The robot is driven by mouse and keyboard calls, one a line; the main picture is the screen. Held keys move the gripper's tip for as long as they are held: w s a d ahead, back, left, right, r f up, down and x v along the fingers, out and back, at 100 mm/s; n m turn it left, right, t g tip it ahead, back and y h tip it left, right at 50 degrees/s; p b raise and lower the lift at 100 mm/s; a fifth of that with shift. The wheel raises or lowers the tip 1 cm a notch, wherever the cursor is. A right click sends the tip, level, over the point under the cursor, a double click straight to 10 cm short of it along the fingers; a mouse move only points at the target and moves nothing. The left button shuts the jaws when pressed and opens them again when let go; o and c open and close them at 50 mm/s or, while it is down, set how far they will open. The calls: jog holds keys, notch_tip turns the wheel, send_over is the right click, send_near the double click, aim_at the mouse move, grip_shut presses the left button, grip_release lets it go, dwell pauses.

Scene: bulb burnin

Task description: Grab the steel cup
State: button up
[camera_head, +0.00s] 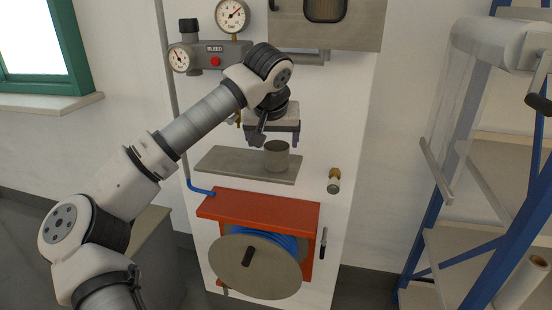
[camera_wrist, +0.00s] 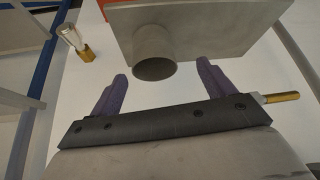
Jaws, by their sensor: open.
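The steel cup (camera_head: 277,156) is a plain grey cylinder standing upright on the right part of a grey shelf (camera_head: 222,160). In the wrist view the cup (camera_wrist: 154,48) shows with its dark open mouth facing the camera, and the shelf (camera_wrist: 235,30) lies behind it. My gripper (camera_head: 271,139) is above the cup in the head view, fingers parted and empty. In the wrist view my gripper (camera_wrist: 163,74) has its two purple fingers apart, one on each side of the cup's line. The cup appears just beyond the fingertips, and I see no contact.
Gauges with a red button (camera_head: 215,62) are on the panel above left. A brass-and-glass fitting (camera_head: 334,180) sticks out right of the shelf. Below is a red hose-reel housing (camera_head: 258,208) with a blue hose. A blue-framed rack (camera_head: 440,160) stands at right.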

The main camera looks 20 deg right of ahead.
jog(key=shift+d+x, duration=0.2)
jog(key=shift+x, duration=1.45)
jog(key=shift+d+x, duration=0.2)
jog(key=shift+x, duration=1.45)
jog(key=shift+s, duration=0.15)
jog(key=c, duration=1)
jog(key=shift+c, duration=0.2)
jog(key=shift+a+r, duration=0.1)
jog(key=shift+r, duration=0.1)
